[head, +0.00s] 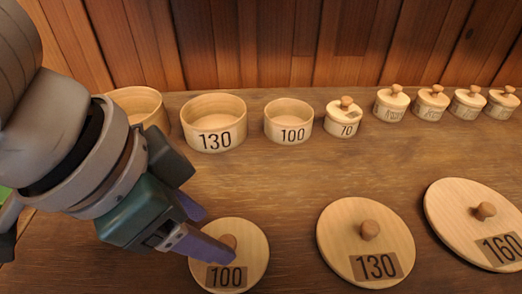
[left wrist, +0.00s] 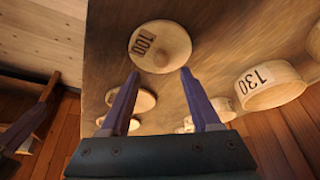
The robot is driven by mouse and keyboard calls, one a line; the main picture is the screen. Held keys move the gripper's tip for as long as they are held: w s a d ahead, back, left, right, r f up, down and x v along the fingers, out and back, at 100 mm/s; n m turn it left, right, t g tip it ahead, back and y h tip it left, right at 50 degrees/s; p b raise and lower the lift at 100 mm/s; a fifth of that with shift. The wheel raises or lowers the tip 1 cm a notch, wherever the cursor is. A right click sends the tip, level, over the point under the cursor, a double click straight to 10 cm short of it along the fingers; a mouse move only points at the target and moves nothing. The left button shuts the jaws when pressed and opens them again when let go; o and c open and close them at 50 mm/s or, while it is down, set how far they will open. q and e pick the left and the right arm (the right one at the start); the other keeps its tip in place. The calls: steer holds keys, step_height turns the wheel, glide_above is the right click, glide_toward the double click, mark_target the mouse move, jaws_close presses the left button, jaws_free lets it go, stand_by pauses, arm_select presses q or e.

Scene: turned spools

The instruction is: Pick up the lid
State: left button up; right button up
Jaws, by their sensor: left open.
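A round light-wood lid marked 100 (head: 256,255) lies flat at the front of the table, with a small knob on top. My left gripper (head: 220,238) is open, with its purple fingers reaching over this lid beside its knob, which one finger partly hides. In the left wrist view the lid (left wrist: 174,38) shows just beyond the open fingertips (left wrist: 160,71). I cannot tell whether the fingers touch it. A larger lid marked 130 (head: 345,225) and a still larger one marked 160 (head: 456,210) lie to the right. My right gripper is not in view.
Behind stand open round boxes marked 130 (head: 213,125) and 100 (head: 288,123), and another (head: 140,107) partly hidden by my left arm. A lidded box marked 70 (head: 342,121) and several small lidded jars (head: 430,104) stand further right. The middle of the table (head: 275,180) is clear.

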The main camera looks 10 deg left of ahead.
mark_target(225, 242)
arm_select(q)
steer(key=b+x, duration=0.1)
steer(key=x, duration=0.4)
steer(key=shift+a, duration=0.1)
jaws_close()
stand_by(0.3)
